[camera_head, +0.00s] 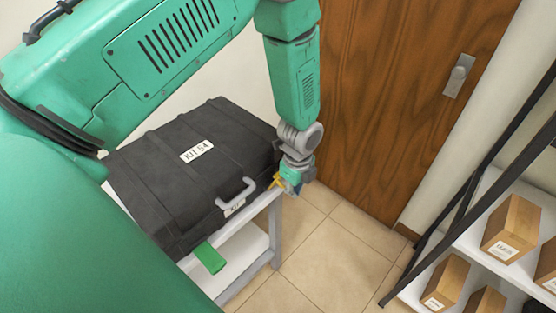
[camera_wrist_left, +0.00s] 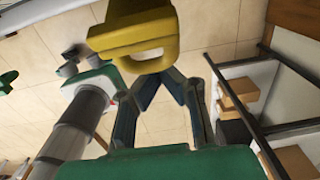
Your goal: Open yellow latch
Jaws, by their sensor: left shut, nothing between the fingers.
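A black case (camera_head: 150,165) with a white label lies closed on a white table. A yellow latch (camera_head: 276,181) sits at the right end of its front side, partly hidden by my gripper. It also shows large at the top of the left wrist view (camera_wrist_left: 130,37), as a yellow loop. My left gripper (camera_head: 291,188) is right beside the latch, its fingers hard to make out in the head view. In the left wrist view its fingers (camera_wrist_left: 165,78) come together just below the latch, shut and empty. Whether they touch the latch is unclear. My right gripper is not seen.
A grey handle (camera_head: 237,192) and a green latch (camera_head: 209,257) are on the case's front. A wooden door (camera_head: 400,90) stands behind. A shelf (camera_head: 480,215) with several cardboard boxes is at right. Tiled floor (camera_head: 320,250) lies open between table and shelf.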

